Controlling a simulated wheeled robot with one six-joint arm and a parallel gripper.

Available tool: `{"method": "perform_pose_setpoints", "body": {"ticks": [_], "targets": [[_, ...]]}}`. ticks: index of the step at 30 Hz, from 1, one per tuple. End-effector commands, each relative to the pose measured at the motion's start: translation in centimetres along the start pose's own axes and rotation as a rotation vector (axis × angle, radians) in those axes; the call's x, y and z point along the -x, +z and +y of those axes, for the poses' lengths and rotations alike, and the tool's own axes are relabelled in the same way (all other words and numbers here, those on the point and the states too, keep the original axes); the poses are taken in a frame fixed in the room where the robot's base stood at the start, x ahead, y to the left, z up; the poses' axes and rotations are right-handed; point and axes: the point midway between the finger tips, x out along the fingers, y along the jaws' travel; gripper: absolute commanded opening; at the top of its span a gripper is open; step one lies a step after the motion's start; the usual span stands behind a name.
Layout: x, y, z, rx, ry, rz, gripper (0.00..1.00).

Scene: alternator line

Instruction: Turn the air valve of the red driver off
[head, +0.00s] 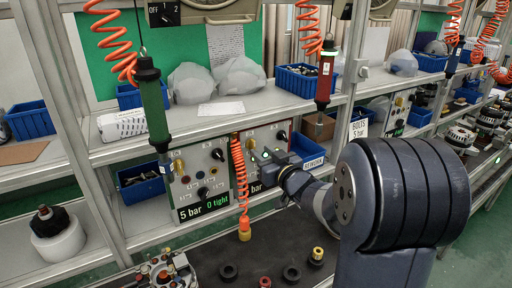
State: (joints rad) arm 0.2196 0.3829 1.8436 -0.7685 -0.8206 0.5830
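The red driver (326,76) hangs upright from an orange coiled hose, right of the middle of the head view. I cannot tell for sure which part is the red driver's air valve.
A green driver (152,105) hangs at the left before another panel (203,180) reading "5 bar" and "0 tight". An orange coiled hose (240,175) hangs just left of my gripper. A blue bin (307,150) stands close behind it. Black rings (291,273) lie on the dark bench.

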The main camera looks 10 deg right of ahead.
Motion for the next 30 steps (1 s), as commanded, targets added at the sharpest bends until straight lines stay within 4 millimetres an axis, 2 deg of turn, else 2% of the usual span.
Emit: {"method": "perform_pose_setpoints", "body": {"ticks": [3,7,18,30], "targets": [[-1.9,0.0,-0.1,-0.001,-0.001,-0.002,0.32],[-3.1,0.0,-0.1,0.0,-0.001,-0.001,0.32],[-3.7,0.0,0.0,0.0,0.001,-0.001,0.32],[-3.7,0.0,0.0,0.0,0.001,-0.001,0.0]]}}
